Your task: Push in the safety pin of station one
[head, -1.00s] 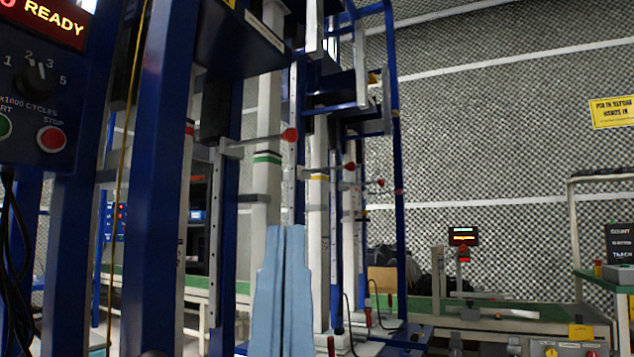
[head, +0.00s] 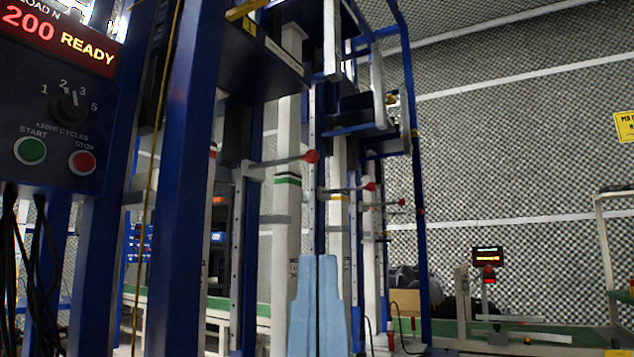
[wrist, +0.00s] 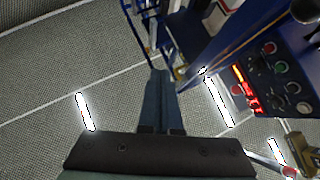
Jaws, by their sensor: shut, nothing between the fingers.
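Several rods with red ball ends, which look like the safety pins, stick out to the right from the blue station frames. The nearest red-ended pin (head: 311,157) stands out at a column with a green band; a second pin (head: 370,187) and a third pin (head: 402,202) are farther back. I cannot read a station number on them. My gripper (head: 318,258) is light blue, points up and is shut and empty. In the head picture its tips show below the nearest pin, apart from it. The wrist view also shows the shut fingers (wrist: 160,72); no pin is clear there.
A control panel (head: 55,120) with a lit READY display, a dial and START and STOP buttons is at the left. Blue posts (head: 185,180) stand close in front. A green-topped bench (head: 545,335) and a small display (head: 488,256) are at the back right.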

